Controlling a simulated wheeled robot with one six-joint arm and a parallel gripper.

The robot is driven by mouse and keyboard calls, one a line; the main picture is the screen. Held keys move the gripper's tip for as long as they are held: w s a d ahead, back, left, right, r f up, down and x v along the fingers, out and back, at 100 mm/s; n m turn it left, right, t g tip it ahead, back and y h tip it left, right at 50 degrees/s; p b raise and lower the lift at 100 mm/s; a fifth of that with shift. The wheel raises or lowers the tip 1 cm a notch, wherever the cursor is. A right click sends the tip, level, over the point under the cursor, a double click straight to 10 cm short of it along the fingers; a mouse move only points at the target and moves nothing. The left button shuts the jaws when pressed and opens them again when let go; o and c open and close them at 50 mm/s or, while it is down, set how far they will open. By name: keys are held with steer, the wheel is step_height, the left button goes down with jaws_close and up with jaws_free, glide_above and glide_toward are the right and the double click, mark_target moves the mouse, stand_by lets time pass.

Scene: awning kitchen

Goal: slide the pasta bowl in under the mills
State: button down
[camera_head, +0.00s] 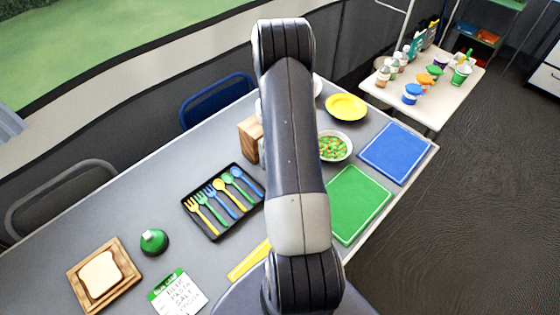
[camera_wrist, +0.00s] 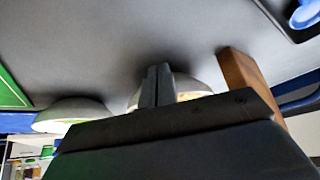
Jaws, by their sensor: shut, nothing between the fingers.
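My gripper (camera_wrist: 157,85) is shut and empty, low over the grey table in the wrist view; in the head view my arm hides it. A pale bowl (camera_wrist: 190,87) shows just beyond the fingers, partly covered by them; I cannot tell whether they touch it. Its contents are barely visible, so I cannot be sure it is the pasta bowl. A second white bowl with green and orange food (camera_head: 335,147) stands right of my arm; it also shows at left in the wrist view (camera_wrist: 70,108). I cannot pick out the mills with certainty.
A wooden block (camera_head: 250,138) stands left of my arm, right of the bowl in the wrist view (camera_wrist: 243,75). The cutlery tray (camera_head: 190,205), green board (camera_head: 358,205), blue board (camera_head: 396,153) and yellow plate (camera_head: 346,106) surround my arm. A side table (camera_head: 432,113) holds several jars.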

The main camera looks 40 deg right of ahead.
steer(key=shift+w+d, duration=0.15)
steer(key=shift+w, duration=0.05)
steer(key=shift+w+d, duration=0.15)
steer(key=shift+w, duration=0.05)
steer(key=shift+w+d+b, duration=0.65)
steer(key=shift+w+d, duration=0.65)
steer(key=shift+w, duration=0.15)
